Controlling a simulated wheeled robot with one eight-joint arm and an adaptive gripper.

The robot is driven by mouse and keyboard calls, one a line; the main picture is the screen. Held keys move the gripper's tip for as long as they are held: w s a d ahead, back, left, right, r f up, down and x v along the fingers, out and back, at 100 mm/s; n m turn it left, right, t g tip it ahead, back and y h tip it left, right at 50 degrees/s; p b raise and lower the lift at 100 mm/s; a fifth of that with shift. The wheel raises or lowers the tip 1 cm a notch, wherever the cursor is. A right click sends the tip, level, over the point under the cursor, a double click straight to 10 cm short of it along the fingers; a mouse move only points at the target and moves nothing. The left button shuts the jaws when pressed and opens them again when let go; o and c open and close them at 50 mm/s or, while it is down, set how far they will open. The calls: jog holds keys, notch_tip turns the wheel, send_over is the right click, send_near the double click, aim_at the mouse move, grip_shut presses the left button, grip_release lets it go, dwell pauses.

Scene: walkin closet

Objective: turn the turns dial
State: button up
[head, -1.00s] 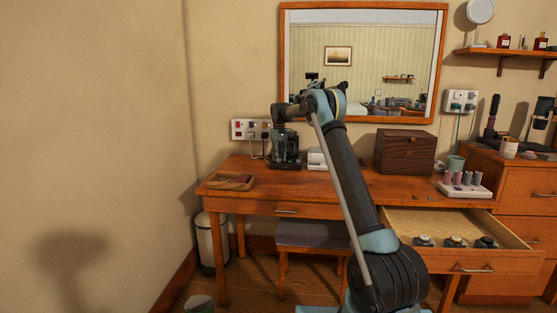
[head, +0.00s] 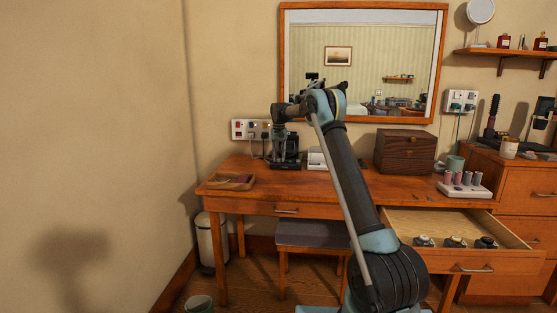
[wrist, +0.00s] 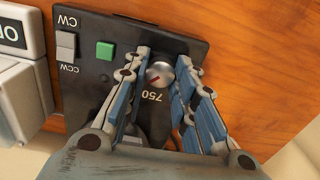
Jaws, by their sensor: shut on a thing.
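The turns dial (wrist: 160,77) is a small round silver knob with a red pointer line, in the wrist view. It sits on the black panel (wrist: 113,88) of a device, with "750" printed beside it. My gripper (wrist: 164,66) has its blue-and-grey fingers on both sides of the dial and is shut on it. The same panel carries a green button (wrist: 105,50) and a CW/CCW rocker switch (wrist: 66,46). In the head view the black device (head: 291,151) stands on the desk, partly hidden by my gripper (head: 279,142).
A white box (head: 316,160) stands close to the device's right. A wooden tray (head: 213,183) lies to the left on the desk (head: 262,190). A dark wooden box (head: 404,151) is farther right. The drawer (head: 455,226) is open at front right, and a stool (head: 312,235) stands below.

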jog(key=shift+w, duration=0.15)
dwell(0.3)
jog(key=o, duration=1.1)
notch_tip(320, 180, up, 12)
jog(key=shift+f, duration=0.1)
